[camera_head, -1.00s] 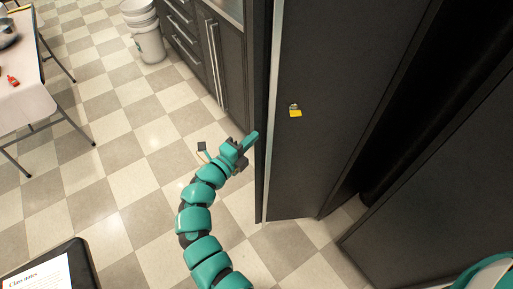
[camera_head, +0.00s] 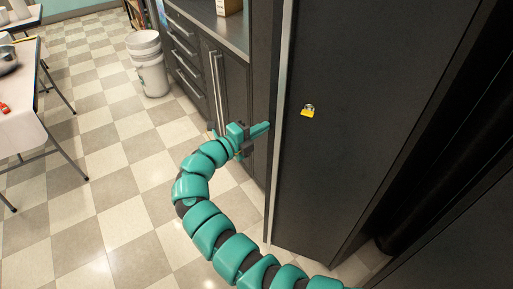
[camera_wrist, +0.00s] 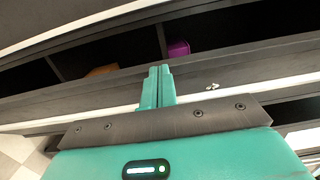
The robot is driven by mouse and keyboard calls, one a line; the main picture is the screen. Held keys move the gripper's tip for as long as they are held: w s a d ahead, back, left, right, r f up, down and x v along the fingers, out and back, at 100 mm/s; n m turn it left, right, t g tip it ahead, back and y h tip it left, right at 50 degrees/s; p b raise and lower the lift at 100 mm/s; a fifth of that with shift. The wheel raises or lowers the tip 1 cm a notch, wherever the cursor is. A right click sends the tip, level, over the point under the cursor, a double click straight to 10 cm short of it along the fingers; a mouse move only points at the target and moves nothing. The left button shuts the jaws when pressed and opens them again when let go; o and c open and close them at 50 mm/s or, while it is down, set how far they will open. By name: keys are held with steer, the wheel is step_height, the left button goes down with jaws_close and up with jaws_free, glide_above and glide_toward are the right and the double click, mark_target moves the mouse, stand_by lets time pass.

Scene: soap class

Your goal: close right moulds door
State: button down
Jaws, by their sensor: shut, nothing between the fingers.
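A tall dark cabinet door panel (camera_head: 350,130) with a pale edge and a yellow padlock (camera_head: 307,111) fills the right half of the head view. I cannot tell for sure that this is the right moulds door. My gripper (camera_head: 262,128) is shut and empty, with its fingertips close to the panel's left edge. I cannot tell if they touch it. In the wrist view my shut fingers (camera_wrist: 157,84) point at a dark edge, with open shelves (camera_wrist: 125,50) beyond, holding a purple thing (camera_wrist: 178,49) and an orange-brown thing (camera_wrist: 101,71).
A dark counter with drawers (camera_head: 190,55) stands at the back, with white buckets (camera_head: 150,65) beside it. A table with a white cloth (camera_head: 20,115) is at the left. The checkered floor (camera_head: 100,190) between is clear. A dark gap (camera_head: 430,170) lies right of the panel.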

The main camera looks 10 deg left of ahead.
steer(key=w+d+b, duration=0.4)
steer(key=w+b, duration=0.1)
steer(key=w, duration=0.7)
steer(key=shift+w+d+b, duration=0.25)
steer(key=shift+d+b, duration=0.05)
steer(key=shift+d, duration=0.1)
steer(key=s+a+b, duration=0.2)
steer(key=s+a, duration=0.2)
steer(key=a, duration=0.8)
steer(key=shift+s, duration=0.3)
steer(key=shift+a, duration=0.1)
